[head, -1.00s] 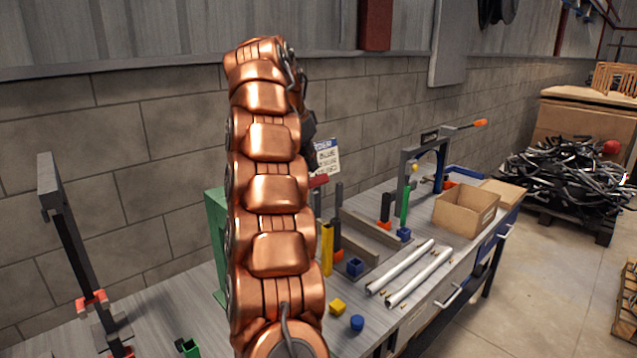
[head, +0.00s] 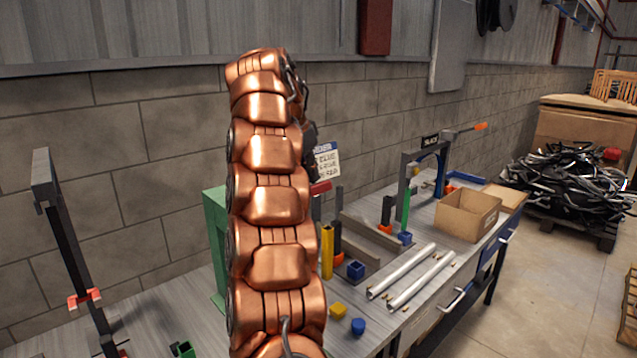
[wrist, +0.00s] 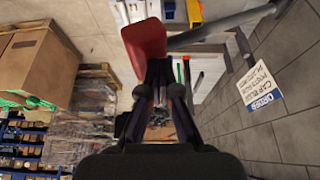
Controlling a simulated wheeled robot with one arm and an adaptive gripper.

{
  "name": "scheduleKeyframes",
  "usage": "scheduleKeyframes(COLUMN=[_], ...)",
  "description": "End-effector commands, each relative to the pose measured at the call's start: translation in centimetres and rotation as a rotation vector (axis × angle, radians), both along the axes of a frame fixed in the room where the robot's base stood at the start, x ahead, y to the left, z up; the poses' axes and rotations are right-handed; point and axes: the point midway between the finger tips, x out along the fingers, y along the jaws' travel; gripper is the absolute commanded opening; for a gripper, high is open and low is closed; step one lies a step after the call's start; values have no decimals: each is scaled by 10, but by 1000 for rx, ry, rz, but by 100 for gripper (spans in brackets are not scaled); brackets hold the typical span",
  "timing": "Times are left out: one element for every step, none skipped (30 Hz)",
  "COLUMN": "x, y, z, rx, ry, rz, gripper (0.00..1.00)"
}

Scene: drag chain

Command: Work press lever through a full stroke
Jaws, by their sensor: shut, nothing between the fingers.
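A red grip (head: 320,187) shows just right of my arm in the head view, by a green frame (head: 216,235) that my arm mostly covers. In the wrist view the red grip (wrist: 145,45) is large, with a grey bar (wrist: 225,30) running right from near it; this looks like the press lever. My gripper (wrist: 160,70) is shut and empty, its fingertips close to the red grip. I cannot tell whether they touch. My arm hides the gripper's fingers in the head view.
A dark grey frame (head: 408,175) with an orange-tipped lever (head: 480,127) stands farther back on the bench. Blue, yellow and black parts, two silver rails (head: 420,279) and a cardboard box (head: 466,216) occupy the bench. A dark post (head: 68,240) stands at the left.

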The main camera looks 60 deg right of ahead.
Motion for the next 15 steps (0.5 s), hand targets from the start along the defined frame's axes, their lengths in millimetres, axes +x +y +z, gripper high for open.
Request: scheduleKeyframes(x=[-1, -2, -3, -3, -4, -5, -5, -6, -6, -7, -8, -8, -9, -10, -10], y=[0, 0, 1, 1, 1, 1, 1, 1, 2, 2, 2, 2, 2, 3, 3], z=[-5, -6, -7, -8, -9, -11, -12, -13, -14, -15, -16, -18, -19, -19, -20], rx=[0, 0, 0, 0, 0, 0, 0, 0, 0, 0, 0, 0, 0, 1, 1], ry=[0, 0, 0, 0, 0, 0, 0, 0, 0, 0, 0, 0, 0, 0, 0], rz=[0, 0, 0, 0, 0, -1, 0, -1, -1, 0, -1, 0, 0, 0, 0], gripper=[0, 0, 0, 0, 0, 0, 0, 0, 0, 0, 0, 0, 0, 0, 0])
